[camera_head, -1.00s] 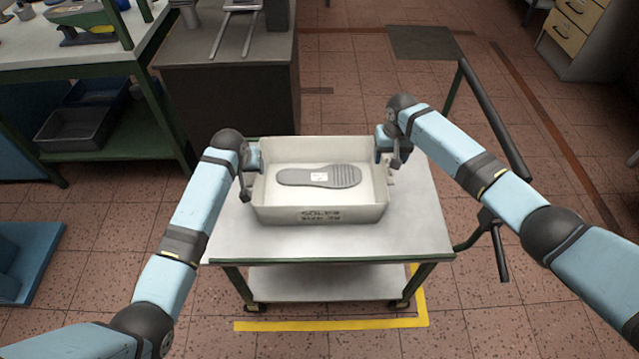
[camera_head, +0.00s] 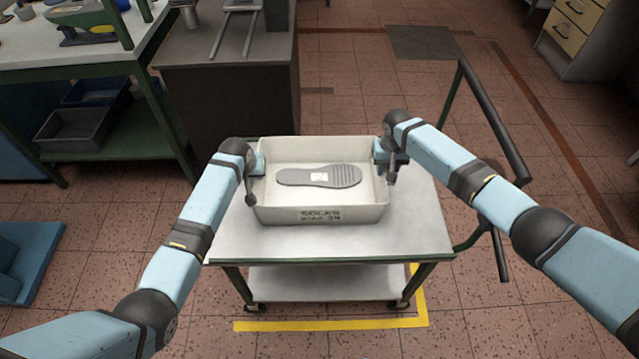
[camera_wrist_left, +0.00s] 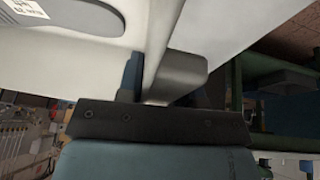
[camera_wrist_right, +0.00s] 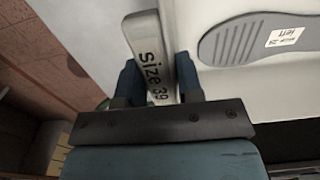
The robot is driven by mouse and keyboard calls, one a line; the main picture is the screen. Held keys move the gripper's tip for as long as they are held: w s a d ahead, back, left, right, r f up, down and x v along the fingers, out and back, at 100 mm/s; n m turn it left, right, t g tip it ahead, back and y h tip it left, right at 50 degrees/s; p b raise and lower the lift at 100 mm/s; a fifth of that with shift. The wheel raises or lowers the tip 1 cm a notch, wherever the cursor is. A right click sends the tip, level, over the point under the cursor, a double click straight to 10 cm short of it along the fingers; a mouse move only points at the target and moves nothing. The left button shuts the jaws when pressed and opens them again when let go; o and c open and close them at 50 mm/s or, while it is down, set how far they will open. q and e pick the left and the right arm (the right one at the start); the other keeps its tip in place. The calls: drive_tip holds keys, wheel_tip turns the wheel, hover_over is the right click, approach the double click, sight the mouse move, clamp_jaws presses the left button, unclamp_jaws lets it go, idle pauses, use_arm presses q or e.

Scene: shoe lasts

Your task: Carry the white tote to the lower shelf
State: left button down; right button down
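The white tote (camera_head: 278,216) stands upright on the top of a small cart. My right gripper (camera_head: 391,164) is at the tote's right end. In the right wrist view its fingers stand on either side of the tote's end handle (camera_wrist_right: 150,55), marked "Size 39". My left gripper (camera_head: 252,168) is at the left end handle (camera_wrist_left: 185,75). One left finger shows beside the handle; the other is mostly hidden.
The cart's top (camera_head: 330,244) is bare in front of the tote. Its lower shelf (camera_head: 325,281) shows bare at the front. Yellow floor tape (camera_head: 330,325) runs around the cart's base. The cart's push handle (camera_head: 492,120) rises at the right. A workbench and dark cabinet stand behind left.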

use_arm(q)
drive_tip(key=shift+r, duration=0.15)
use_arm(e)
drive_tip(key=shift+r, duration=0.15)
